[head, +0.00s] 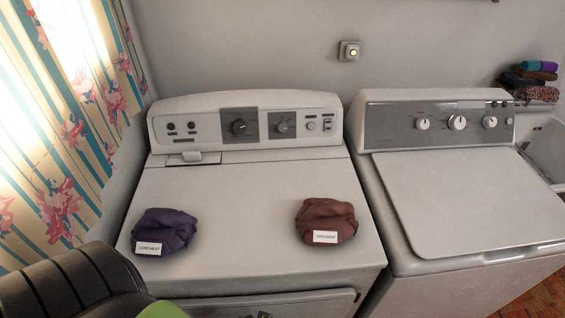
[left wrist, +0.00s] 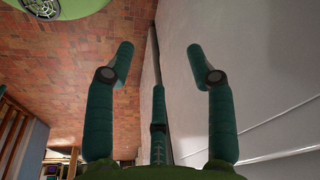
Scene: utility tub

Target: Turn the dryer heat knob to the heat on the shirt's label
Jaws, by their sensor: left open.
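The left machine, the dryer (head: 255,185), has a control panel with several knobs. A large dark knob (head: 239,127) sits on a dark square plate, and a smaller knob (head: 282,126) sits on a grey plate to its right. Their markings are too small to read. A purple folded shirt (head: 172,225) lies on the dryer top at the left; its white label (head: 149,248) reads LOW HEAT. A brown-red shirt (head: 327,213) lies at the right; its label (head: 325,237) seems to read HIGH HEAT. My left gripper (left wrist: 160,62) is open and empty in the left wrist view. My right gripper is not visible.
A washer (head: 470,200) with a closed lid stands to the right of the dryer. A flowered curtain (head: 60,130) hangs at the left. Folded clothes (head: 530,85) sit at the far right. The dryer top between the shirts is clear.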

